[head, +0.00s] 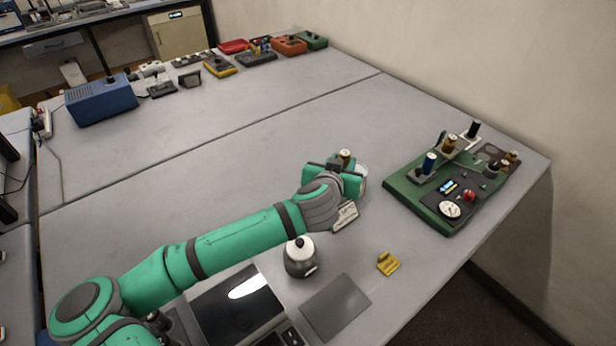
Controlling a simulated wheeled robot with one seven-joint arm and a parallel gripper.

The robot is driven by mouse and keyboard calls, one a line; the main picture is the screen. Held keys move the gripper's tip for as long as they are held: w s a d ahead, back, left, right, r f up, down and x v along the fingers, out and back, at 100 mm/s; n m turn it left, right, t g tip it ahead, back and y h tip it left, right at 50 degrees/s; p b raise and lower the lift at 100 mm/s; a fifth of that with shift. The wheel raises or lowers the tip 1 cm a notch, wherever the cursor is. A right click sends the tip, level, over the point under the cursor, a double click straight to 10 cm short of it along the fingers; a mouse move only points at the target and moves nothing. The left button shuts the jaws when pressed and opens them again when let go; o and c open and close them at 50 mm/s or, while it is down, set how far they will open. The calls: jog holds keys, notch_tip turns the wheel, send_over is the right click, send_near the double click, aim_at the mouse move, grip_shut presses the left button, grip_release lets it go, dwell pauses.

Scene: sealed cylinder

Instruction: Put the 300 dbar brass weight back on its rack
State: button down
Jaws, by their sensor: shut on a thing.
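My gripper (345,178) is over the middle of the table, shut on a small brass-topped piece (344,155), which looks like the brass weight. Only its upper part shows; any marking on it is too small to read. A whitish round thing (362,172) shows just behind the gripper's right side, partly hidden. A pale labelled stand (346,216) is just below the gripper in the picture, partly covered by my wrist. I cannot tell whether this is the rack or whether the held piece touches anything.
A green instrument board (420,205) with a gauge, blue, black and brass-topped cylinders stands at the right. A silver pot-like vessel (300,258), a grey plate (336,306) and a yellow block (388,263) lie near the front. A blue box (101,100) and several instruments line the back.

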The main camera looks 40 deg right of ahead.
jog(key=w+f, duration=0.3)
jog(key=w, duration=0.1)
jog(key=w+a+f, duration=0.1)
jog(key=w+f, duration=0.1)
jog(key=w, duration=0.2)
jog(key=w+f, duration=0.3)
jog(key=w, duration=0.1)
jog(key=shift+a+f, duration=0.15)
jog(key=shift+f, duration=1.95)
jog(key=shift+w+f, duration=0.15)
jog(key=shift+f, duration=0.05)
jog(key=c, duration=1.3)
grip_release()
